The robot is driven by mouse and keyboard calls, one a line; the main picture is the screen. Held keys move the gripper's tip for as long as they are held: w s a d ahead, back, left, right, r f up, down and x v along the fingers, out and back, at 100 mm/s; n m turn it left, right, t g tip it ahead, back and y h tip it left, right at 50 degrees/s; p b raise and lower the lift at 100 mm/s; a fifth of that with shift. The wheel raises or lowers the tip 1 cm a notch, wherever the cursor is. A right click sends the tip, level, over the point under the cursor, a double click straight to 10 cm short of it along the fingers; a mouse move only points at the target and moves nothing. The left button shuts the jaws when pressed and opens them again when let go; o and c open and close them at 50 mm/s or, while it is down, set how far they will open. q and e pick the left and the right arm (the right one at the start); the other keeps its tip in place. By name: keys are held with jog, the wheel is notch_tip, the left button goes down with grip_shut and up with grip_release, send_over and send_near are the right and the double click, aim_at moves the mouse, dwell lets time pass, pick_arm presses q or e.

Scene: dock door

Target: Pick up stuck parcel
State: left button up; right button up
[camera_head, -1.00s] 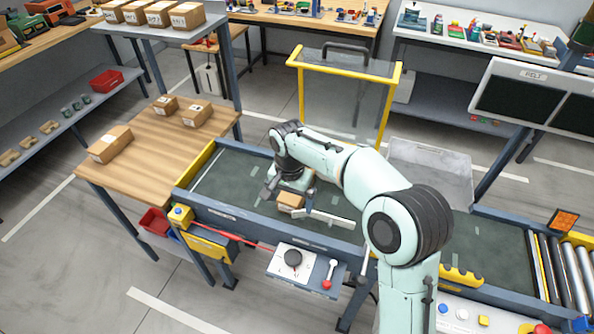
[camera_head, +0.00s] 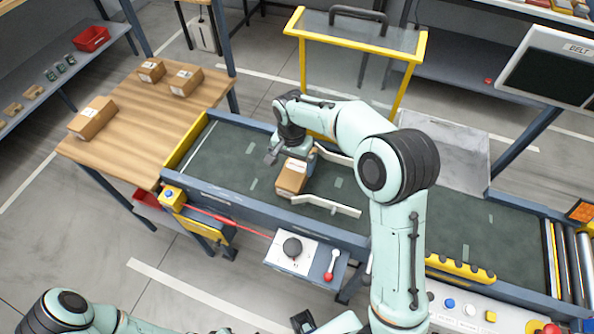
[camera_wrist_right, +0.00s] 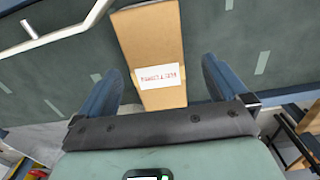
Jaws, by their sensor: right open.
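The brown parcel (camera_head: 292,176) with a white label lies on the dark green belt (camera_head: 232,157), between two pale guide bars. It also shows in the right wrist view (camera_wrist_right: 150,40), where its near end lies between my fingers. My right gripper (camera_head: 291,156) is at the far end of the parcel. In the wrist view its two blue fingers (camera_wrist_right: 161,80) are apart, one on each side, with gaps to the parcel. Part of my left arm shows at the bottom left of the head view; its jaws cannot be made out.
The near guide bar (camera_head: 326,205) is close to the parcel. A yellow-framed clear guard (camera_head: 358,65) stands behind the belt. A control panel with a red-knobbed lever (camera_head: 305,256) is on the front side. Several boxes sit on the wooden table (camera_head: 140,130) at left.

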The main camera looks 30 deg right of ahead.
aim_at(297, 165)
jog(key=f, duration=0.1)
jog(key=d+f, duration=0.1)
jog(key=f, duration=0.3)
jog(key=shift+w+d+f, duration=0.25)
jog(key=shift+w+d, duration=0.1)
jog(key=shift+d, duration=0.05)
jog(key=shift+f, duration=0.25)
jog(key=c, duration=1.2)
